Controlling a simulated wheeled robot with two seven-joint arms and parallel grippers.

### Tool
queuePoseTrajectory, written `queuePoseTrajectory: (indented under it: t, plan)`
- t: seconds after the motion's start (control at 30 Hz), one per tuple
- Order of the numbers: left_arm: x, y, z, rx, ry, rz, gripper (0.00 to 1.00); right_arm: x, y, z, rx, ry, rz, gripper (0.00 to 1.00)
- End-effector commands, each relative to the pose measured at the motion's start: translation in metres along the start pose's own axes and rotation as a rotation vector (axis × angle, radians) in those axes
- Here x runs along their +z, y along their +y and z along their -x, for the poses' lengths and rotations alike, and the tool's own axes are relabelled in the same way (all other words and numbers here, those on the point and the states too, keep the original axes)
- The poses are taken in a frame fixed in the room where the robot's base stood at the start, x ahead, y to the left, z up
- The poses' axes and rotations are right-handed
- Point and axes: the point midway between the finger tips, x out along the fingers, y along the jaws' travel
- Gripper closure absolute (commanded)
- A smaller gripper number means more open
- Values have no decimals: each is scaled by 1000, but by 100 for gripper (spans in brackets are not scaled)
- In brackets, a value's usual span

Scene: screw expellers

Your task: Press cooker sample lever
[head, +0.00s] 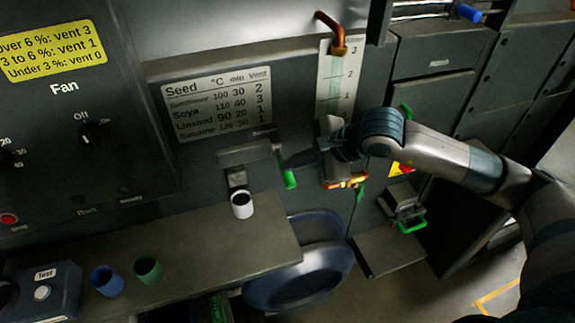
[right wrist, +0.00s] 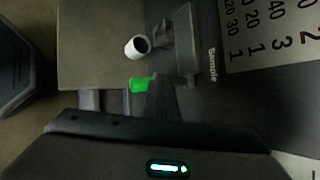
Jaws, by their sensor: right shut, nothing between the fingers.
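The sample lever has a green handle (head: 289,178) that hangs below the sample outlet box (head: 245,152) on the dark cooker panel. The handle also shows in the right wrist view (right wrist: 140,85), beside the shut fingers (right wrist: 166,92). My right gripper (head: 302,158) is shut and empty, just right of the green handle; I cannot tell whether it touches. A white cup (head: 242,204) with a dark inside stands on the shelf under the outlet spout (head: 236,178). The cup also shows in the right wrist view (right wrist: 138,46). My left gripper is not in view.
A shelf (head: 200,245) runs below the panel, with a blue cup (head: 107,280), a green cup (head: 148,269) and a test box (head: 50,293). A seed table (head: 218,104) and a level scale (head: 337,80) are above. Another green handle (head: 412,227) is at right.

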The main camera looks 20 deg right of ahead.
Motion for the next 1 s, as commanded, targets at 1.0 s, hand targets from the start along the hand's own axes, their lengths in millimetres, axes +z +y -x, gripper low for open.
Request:
queuePoseTrajectory:
  t: [1.0]
  plan:
    - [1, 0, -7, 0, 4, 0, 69, -4, 4, -5, 1, 1, 0, 100]
